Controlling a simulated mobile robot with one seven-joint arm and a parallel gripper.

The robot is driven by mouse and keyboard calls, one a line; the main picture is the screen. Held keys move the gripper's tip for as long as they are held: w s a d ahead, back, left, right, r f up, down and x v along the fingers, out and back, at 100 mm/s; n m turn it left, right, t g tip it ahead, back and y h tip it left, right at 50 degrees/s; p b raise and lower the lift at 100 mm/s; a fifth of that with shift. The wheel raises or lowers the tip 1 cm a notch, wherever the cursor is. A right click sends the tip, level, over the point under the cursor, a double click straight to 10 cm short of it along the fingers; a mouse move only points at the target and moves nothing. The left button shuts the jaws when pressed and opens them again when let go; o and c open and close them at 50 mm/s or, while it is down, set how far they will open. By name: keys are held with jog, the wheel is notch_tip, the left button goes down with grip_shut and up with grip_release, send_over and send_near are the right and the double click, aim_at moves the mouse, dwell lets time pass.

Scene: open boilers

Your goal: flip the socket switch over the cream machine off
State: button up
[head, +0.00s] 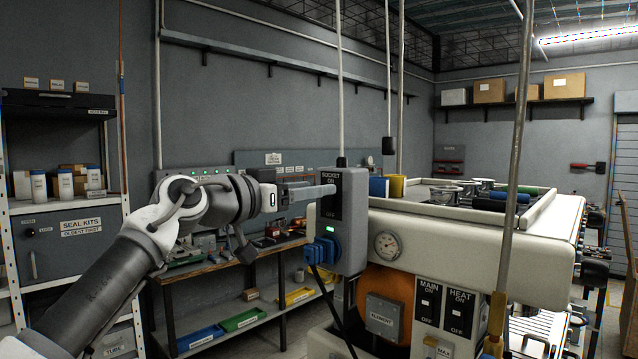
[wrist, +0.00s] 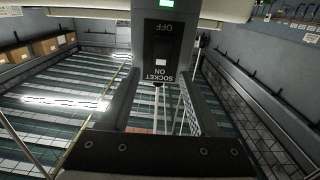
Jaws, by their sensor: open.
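The dark grey socket box (head: 349,235) hangs over the cream machine (head: 456,248) and has a SOCKET ON label at its top. Its green lamp is lit. In the wrist view the box (wrist: 185,45) appears upside down, with OFF above the dark rocker switch (wrist: 161,51) and ON below it. My gripper (head: 322,192) is at the box's upper front, and its fingers hide part of the face in the head view. In the wrist view my open fingers (wrist: 161,84) stand either side of the SOCKET ON label. I cannot tell whether they touch the box.
A blue plug (head: 321,251) with a black cable sits on the box's lower left. MAIN (head: 428,302) and HEAT (head: 461,310) switches are on the machine's front below. A vertical pipe (head: 512,180) stands to the right. A workbench (head: 215,268) is behind my arm.

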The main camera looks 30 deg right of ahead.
aim_at(328, 198)
jog(key=shift+x, duration=1.35)
grip_shut()
